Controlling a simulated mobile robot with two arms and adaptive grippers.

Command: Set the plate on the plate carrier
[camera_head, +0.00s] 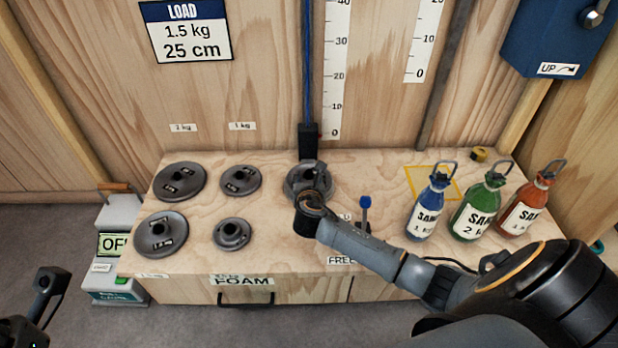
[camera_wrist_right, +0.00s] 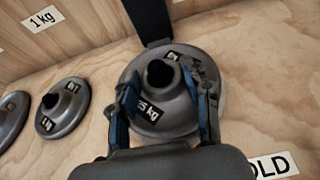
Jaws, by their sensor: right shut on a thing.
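A dark grey weight plate (camera_head: 296,188) is near the back middle of the wooden bench top, just below the black block of the carrier (camera_head: 308,142) that hangs on a blue rope. My right gripper (camera_head: 312,194) is shut on the plate's raised hub. In the right wrist view, its two blue-padded fingers (camera_wrist_right: 163,88) straddle the hub of the plate (camera_wrist_right: 145,118), and a partly covered label ends in "5 kg". The black carrier part (camera_wrist_right: 149,20) shows just behind the plate. Contact beneath the plate is hidden. My left gripper (camera_head: 48,282) is at the lower left, away from the bench.
Several other plates lie left on the bench, the nearest being this small one (camera_head: 232,234). A blue-topped lever (camera_head: 365,208) stands right of the held plate. Blue (camera_head: 424,217), green (camera_head: 474,213) and red (camera_head: 525,208) sand bottles stand farther right.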

